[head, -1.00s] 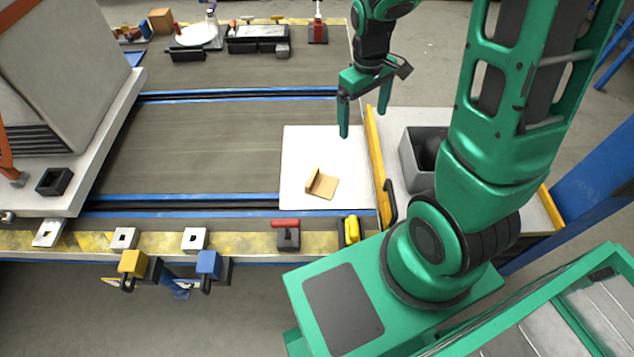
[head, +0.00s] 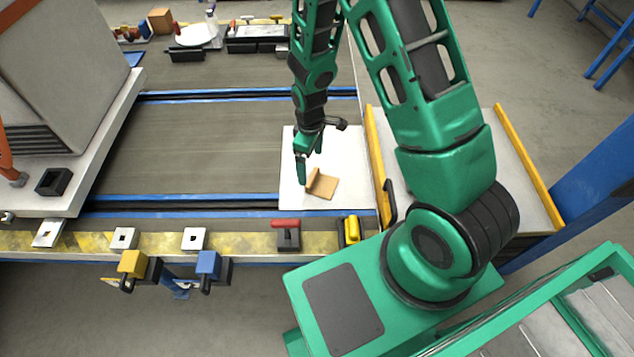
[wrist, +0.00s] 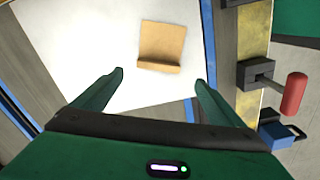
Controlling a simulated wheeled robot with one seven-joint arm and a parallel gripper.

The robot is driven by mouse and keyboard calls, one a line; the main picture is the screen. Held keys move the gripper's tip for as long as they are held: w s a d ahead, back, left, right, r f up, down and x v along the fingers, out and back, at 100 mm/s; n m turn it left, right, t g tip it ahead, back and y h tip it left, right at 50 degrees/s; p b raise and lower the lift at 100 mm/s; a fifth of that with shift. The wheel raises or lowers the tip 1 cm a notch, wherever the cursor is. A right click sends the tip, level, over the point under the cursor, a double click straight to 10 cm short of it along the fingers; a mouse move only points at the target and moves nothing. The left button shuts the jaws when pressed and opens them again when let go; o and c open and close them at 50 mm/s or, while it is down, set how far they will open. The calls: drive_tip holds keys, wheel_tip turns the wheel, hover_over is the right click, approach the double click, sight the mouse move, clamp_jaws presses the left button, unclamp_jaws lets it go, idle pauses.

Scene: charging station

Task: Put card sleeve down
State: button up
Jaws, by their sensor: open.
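The tan card sleeve (head: 322,185) rests on a white square board (head: 350,150), with one edge standing up as a flap. My gripper (head: 303,172) is over the board, just left of and behind the sleeve. In the wrist view the sleeve (wrist: 162,45) lies ahead of my gripper (wrist: 160,83), between the lines of its two spread fingers. The fingers are open and empty, and the flap is on the side nearest them. I cannot tell the exact height of the fingertips above the board.
A red-handled clamp (head: 287,233) and a yellow-handled one (head: 350,230) stand on the front rail. A yellow-edged tray table (head: 500,190) is right of the board. A large grey box (head: 60,80) stands at the left. The grey belt (head: 220,145) is clear.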

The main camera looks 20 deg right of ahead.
sight(311, 176)
drive_tip(key=shift+w+f, duration=0.2)
drive_tip(key=shift+f, duration=3.9)
drive_tip(key=c, duration=1.2)
drive_tip(key=shift+r, duration=0.95)
wheel_tip(311, 176, up, 2)
drive_tip(key=shift+r, duration=0.25)
drive_tip(key=s+d+r, duration=0.5)
drive_tip(key=d+r, duration=0.1)
drive_tip(key=d, duration=0.4)
drive_tip(key=shift+d+r, duration=0.35)
